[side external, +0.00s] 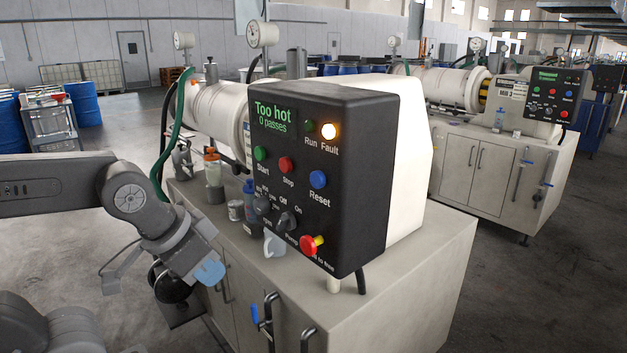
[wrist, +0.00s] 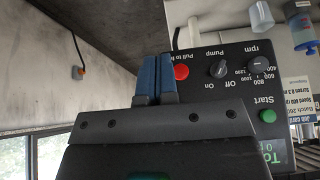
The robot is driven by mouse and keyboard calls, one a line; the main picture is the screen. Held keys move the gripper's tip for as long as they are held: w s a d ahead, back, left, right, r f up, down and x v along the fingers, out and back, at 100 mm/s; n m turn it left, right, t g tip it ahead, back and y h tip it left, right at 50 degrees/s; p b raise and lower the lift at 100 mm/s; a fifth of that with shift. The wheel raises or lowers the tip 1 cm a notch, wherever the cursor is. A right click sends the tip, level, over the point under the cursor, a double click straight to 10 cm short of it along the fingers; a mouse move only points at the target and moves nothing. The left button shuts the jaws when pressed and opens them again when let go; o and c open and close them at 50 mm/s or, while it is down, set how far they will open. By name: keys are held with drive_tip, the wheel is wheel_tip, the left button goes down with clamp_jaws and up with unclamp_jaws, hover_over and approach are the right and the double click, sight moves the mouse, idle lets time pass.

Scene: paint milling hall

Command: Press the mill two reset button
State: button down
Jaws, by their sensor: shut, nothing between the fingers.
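The near mill's black control panel (side external: 340,120) carries a blue Reset button (side external: 318,179) at its right side. Its screen (side external: 271,115) reads "Too hot, 0 passes", and the Fault lamp (side external: 329,130) glows amber. I cannot read a mill number on it. My gripper (side external: 208,272) is shut and empty, left of and lower than the panel, apart from it. In the wrist view my gripper's blue fingertips (wrist: 156,78) are together; the panel (wrist: 222,95) appears upside down behind them. The Reset button is not visible there.
Near Reset are the green Start button (side external: 260,153), red Stop button (side external: 286,164), dark knobs (side external: 288,222) and a red stop knob (side external: 312,244). Bottles and a cup (side external: 274,243) stand on the cabinet top (side external: 400,250) below the panel's left side. Another mill (side external: 450,88) stands behind right.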

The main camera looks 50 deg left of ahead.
sight(317, 180)
drive_tip(key=w+a+r+n+t+h, duration=0.1)
drive_tip(key=w+a+r+n+t, duration=0.1)
drive_tip(key=w+r+n, duration=0.5)
drive_tip(key=w+n+t, duration=0.1)
drive_tip(key=w+n, duration=0.2)
drive_tip(key=shift+a+h, duration=0.25)
drive_tip(key=shift+h, duration=0.15)
drive_tip(key=shift+r, duration=0.1)
drive_tip(key=w, duration=0.8)
drive_tip(key=shift+w, duration=0.3)
drive_tip(key=shift+w, duration=0.1)
idle(1.6)
drive_tip(key=shift+w, duration=0.35)
